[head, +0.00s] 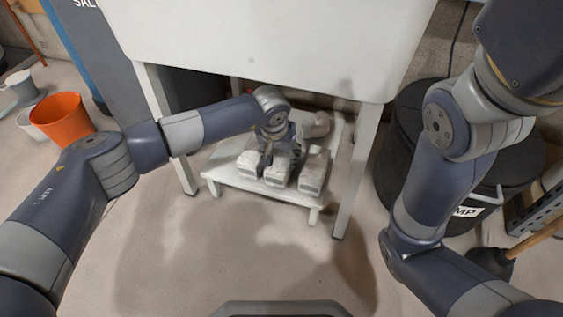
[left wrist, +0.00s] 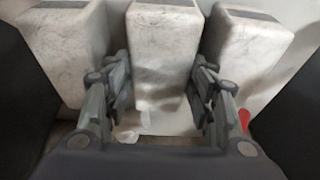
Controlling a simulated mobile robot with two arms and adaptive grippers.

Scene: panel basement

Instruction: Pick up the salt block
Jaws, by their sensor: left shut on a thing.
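Several whitish salt blocks sit side by side on a low white stand (head: 225,180) under a white tub. My left gripper (head: 272,154) reaches in over the middle salt block (head: 278,174). In the left wrist view its fingers (left wrist: 160,95) are shut on the middle block (left wrist: 164,45), one on each side. A left block (left wrist: 66,50) and a right block (left wrist: 248,48) stand close beside the fingers. In the head view these are the left block (head: 250,163) and right block (head: 313,173). My right gripper is out of view.
The white tub (head: 260,40) hangs low over the stand, with a leg (head: 358,165) to the right. A black lidded bin (head: 400,130) stands right. An orange bucket (head: 60,118) stands left. The floor in front is clear.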

